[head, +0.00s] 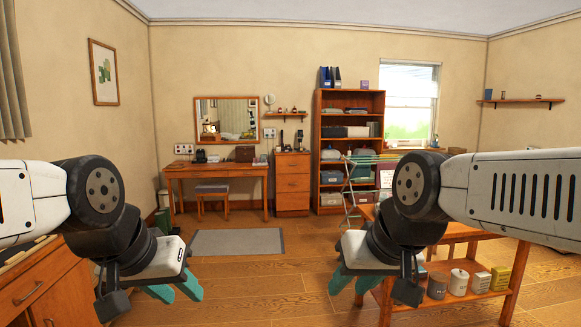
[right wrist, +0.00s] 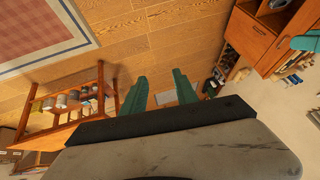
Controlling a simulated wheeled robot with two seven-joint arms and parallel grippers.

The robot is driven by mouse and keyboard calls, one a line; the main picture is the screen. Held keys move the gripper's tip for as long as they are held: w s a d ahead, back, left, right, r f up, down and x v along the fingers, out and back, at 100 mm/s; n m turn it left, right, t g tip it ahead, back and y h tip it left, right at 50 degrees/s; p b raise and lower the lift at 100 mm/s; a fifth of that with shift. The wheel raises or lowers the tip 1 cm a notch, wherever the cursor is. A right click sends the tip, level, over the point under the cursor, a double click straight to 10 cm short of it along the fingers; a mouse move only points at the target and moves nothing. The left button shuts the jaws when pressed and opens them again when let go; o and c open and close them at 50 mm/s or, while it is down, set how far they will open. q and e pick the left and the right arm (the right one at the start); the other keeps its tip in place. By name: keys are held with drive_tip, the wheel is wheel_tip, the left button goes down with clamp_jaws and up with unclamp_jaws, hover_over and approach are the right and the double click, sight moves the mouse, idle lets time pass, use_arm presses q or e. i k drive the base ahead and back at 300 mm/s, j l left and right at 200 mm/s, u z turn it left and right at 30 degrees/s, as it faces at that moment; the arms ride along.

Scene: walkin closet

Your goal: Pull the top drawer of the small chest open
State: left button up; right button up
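A narrow wooden chest of drawers (head: 292,184) stands against the far wall, between the dressing table and the shelf unit. Its drawer fronts look shut, and its top drawer (head: 292,161) is just under the top board. A second wooden drawer unit (head: 40,290) with handles is close by at the lower left, partly cut off; I cannot tell which of the two is the small chest. My left gripper (head: 174,289) is open and empty, right of the near unit. My right gripper (head: 354,283) is open and empty near the low table; its spread fingers also show in the right wrist view (right wrist: 158,92).
A wooden table with a lower shelf (head: 500,300) holds several cans and boxes at the right, close to my right arm. A grey rug (head: 238,242) lies ahead on open wooden floor. A stool (head: 212,189), dressing table (head: 218,171) and folding rack (head: 362,183) stand farther back.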

sight(284, 165)
drive_tip(key=i+z, duration=0.1)
drive_tip(key=i, duration=7.75)
drive_tip(key=i+l+u, duration=0.1)
drive_tip(key=i, duration=0.9)
